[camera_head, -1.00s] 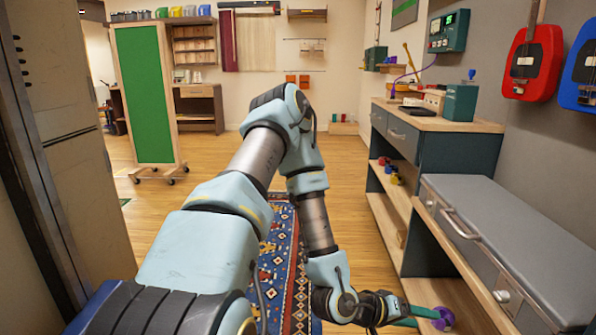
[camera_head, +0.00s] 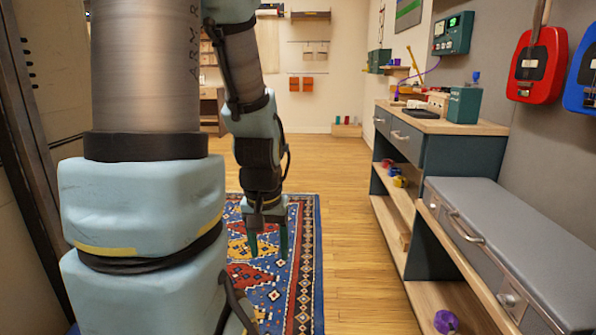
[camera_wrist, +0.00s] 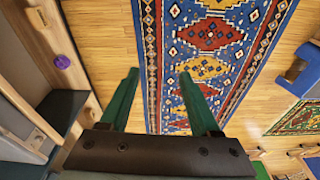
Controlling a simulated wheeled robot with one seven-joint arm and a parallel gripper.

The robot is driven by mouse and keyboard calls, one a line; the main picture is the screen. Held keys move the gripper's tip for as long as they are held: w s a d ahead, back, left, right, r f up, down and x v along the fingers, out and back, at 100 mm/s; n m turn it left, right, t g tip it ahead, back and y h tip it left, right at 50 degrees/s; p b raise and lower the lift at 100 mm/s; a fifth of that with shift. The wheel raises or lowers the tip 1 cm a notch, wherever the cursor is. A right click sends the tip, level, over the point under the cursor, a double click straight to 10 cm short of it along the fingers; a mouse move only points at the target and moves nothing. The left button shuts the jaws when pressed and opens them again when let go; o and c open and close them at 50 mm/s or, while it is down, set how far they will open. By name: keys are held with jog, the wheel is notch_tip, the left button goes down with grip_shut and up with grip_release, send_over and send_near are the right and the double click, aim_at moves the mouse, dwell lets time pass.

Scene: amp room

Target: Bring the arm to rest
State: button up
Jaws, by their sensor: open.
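My arm is raised and folded, filling the left and middle of the head view, with the forearm hanging down. My gripper (camera_head: 268,244) points down above the patterned blue and red rug (camera_head: 305,290). Its two green fingers are apart with nothing between them. In the wrist view my gripper (camera_wrist: 158,95) also shows open and empty, over the rug (camera_wrist: 215,60) and bare floor. A purple object (camera_head: 446,321) lies on the low wooden shelf at the right, apart from my gripper. It also shows in the wrist view (camera_wrist: 62,61).
A bench with a grey top (camera_head: 510,225) and a workbench (camera_head: 450,122) line the right side. Small coloured items (camera_head: 398,180) sit on the workbench's lower shelf. A tall cabinet (camera_head: 50,70) stands close at the left. The wooden floor (camera_head: 350,210) ahead is clear.

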notch_tip(320, 180, up, 26)
jog(key=s+p, duration=0.1)
jog(key=p, duration=2.4)
jog(key=shift+s+a+r, duration=0.15)
jog(key=shift+a, duration=0.25)
